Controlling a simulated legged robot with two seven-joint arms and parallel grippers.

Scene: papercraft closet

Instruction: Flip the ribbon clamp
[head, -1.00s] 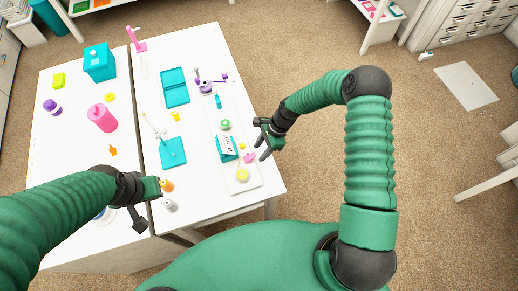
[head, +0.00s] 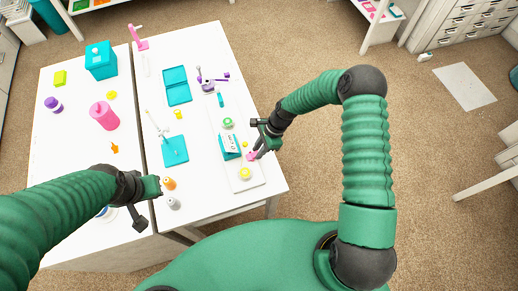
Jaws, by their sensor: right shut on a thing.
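A small pink piece (head: 251,156), which I take to be the ribbon clamp, is on the right side of the white board (head: 240,185). My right gripper (head: 257,152) reaches in from the right with its fingers shut on this pink piece. The fingers hide part of it, and I cannot tell whether it is lifted off the board. My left gripper (head: 148,205) hangs over the front left of the table, its fingers apart and empty.
Beside the pink piece are a teal block with a white card (head: 230,144), a yellow disc (head: 245,174) and a green round piece (head: 228,123). A purple device (head: 208,85) stands behind. Orange (head: 169,184) and grey (head: 174,203) bottles stand near my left gripper.

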